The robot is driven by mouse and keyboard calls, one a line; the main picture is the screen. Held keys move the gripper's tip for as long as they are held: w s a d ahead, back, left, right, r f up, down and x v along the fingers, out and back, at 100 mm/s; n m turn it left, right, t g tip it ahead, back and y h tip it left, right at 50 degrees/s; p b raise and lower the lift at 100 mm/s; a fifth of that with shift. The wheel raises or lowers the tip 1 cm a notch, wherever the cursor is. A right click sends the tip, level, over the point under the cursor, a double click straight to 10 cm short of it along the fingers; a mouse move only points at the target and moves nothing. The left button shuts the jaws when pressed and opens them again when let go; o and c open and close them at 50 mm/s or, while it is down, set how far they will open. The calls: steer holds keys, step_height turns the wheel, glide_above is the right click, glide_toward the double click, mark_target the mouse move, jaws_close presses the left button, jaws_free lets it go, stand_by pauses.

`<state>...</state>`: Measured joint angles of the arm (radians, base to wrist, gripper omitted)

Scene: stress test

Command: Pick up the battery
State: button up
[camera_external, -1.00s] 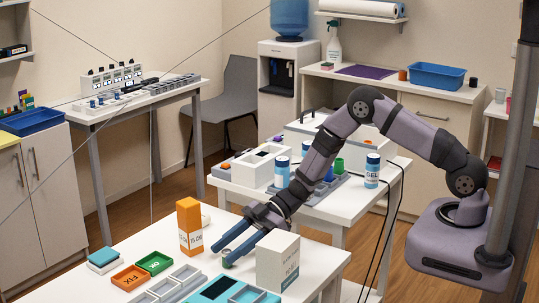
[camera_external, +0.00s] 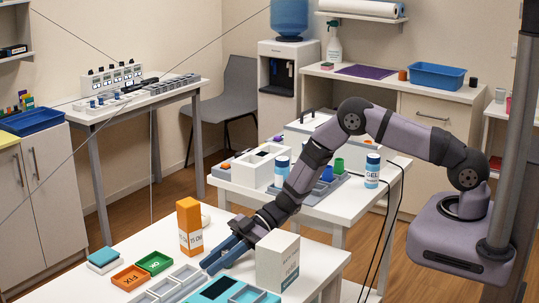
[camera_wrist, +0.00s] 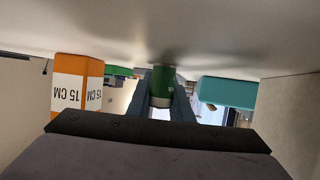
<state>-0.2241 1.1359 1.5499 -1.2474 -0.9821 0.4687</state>
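A green cylinder with a pale end band (camera_wrist: 162,85), which looks like the battery, stands between my fingers in the wrist view. In the external view it is hidden behind my fingers. My gripper (camera_external: 218,262) is low over the front table, between the orange box and the white box. Its two blue fingers (camera_wrist: 163,98) are apart, one on each side of the cylinder. Any gap between them and its sides is very small, and I cannot see a clear grip.
The orange box (camera_external: 190,228) stands left of my gripper and the white box (camera_external: 278,262) close on its right. Grey trays (camera_external: 168,287) and a teal tray (camera_external: 212,289) lie in front. Green (camera_external: 155,262) and orange (camera_external: 131,277) bins are further left.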

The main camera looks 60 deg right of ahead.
jaws_close()
steer(key=shift+r, duration=0.15)
